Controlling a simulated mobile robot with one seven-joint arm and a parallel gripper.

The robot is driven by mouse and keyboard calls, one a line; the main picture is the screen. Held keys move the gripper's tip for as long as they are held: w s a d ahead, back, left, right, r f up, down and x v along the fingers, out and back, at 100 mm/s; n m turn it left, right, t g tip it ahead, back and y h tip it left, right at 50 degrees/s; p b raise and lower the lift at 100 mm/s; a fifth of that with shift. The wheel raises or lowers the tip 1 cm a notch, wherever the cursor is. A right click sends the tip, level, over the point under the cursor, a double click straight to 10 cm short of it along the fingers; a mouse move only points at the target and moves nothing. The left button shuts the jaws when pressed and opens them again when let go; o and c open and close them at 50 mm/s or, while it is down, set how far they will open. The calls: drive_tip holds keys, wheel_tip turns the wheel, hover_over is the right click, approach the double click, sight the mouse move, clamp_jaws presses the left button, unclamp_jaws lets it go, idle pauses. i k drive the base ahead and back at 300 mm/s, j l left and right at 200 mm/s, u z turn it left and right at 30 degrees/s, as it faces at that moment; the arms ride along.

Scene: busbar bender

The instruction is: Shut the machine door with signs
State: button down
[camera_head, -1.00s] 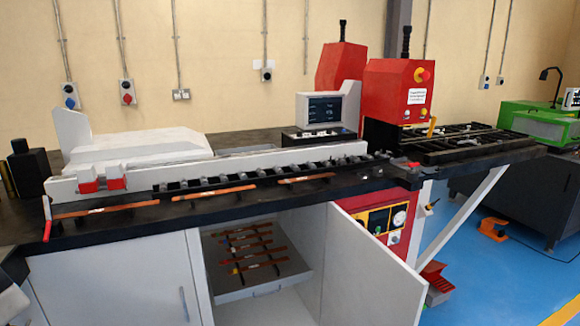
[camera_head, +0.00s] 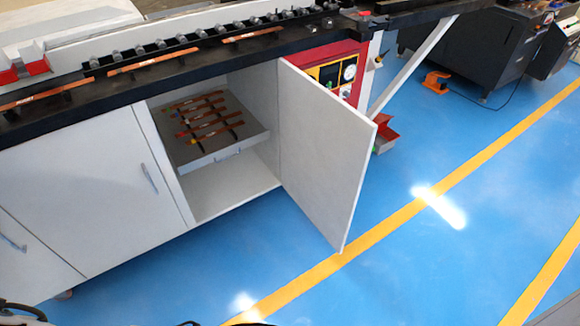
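The open machine door (camera_head: 322,160) is a white panel in the head view, right of centre. It stands swung out from the right side of the cabinet opening, with its free edge towards the right and front. The face I see is plain; no signs show on it, and its other face is hidden. The cabinet (camera_head: 232,190) behind it is open, with a pulled-out or fixed shelf tray (camera_head: 215,155) holding several copper-coloured bars. My gripper is not clearly in view; only dark parts show at the bottom edge.
A shut white door (camera_head: 95,190) with a handle (camera_head: 149,178) is left of the opening. A red control panel (camera_head: 335,72) is behind the open door. A red foot pedal (camera_head: 384,136) stands beyond it. Blue floor (camera_head: 400,260) in front is clear.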

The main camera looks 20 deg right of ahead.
sight(326, 144)
drive_tip(key=l+u, duration=0.3)
drive_tip(key=l, duration=0.15)
drive_tip(key=i+l+u, duration=0.1)
drive_tip(key=l+u, duration=0.25)
drive_tip(key=k+l+u, duration=0.2)
drive_tip(key=l, duration=0.9)
drive_tip(key=k+l+u, duration=0.1)
drive_tip(key=l, duration=2)
drive_tip(key=k+l+z, duration=0.15)
drive_tip(key=z, duration=0.3)
